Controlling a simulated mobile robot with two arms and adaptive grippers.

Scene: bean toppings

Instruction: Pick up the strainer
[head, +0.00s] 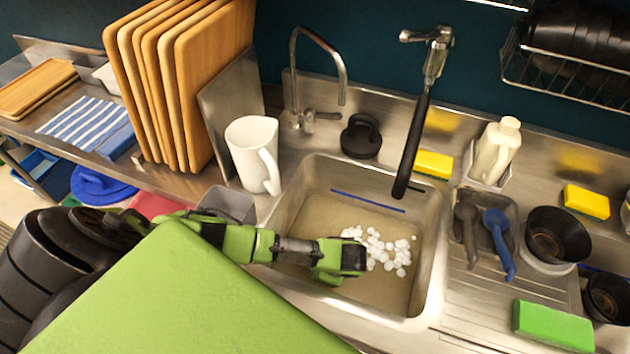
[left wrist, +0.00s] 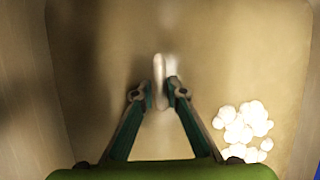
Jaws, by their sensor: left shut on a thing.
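My left gripper (head: 352,258) reaches from the left into the sink, beside a heap of white beans (head: 398,256). In the left wrist view its fingertips (left wrist: 158,92) are close together on a pale narrow thing (left wrist: 158,70). I cannot tell whether that is part of the strainer. No strainer bowl or mesh can be made out in either view. The beans also show in the left wrist view (left wrist: 243,128), to the right of the fingers and apart from them. My right gripper is not in view.
The metal sink (head: 435,240) surrounds the gripper. A spray tap (head: 412,145) hangs over its back. A white jug (head: 250,152) and upright wooden boards (head: 178,85) stand to the left. To the right are a black bowl (head: 556,236) and a green sponge (head: 552,325).

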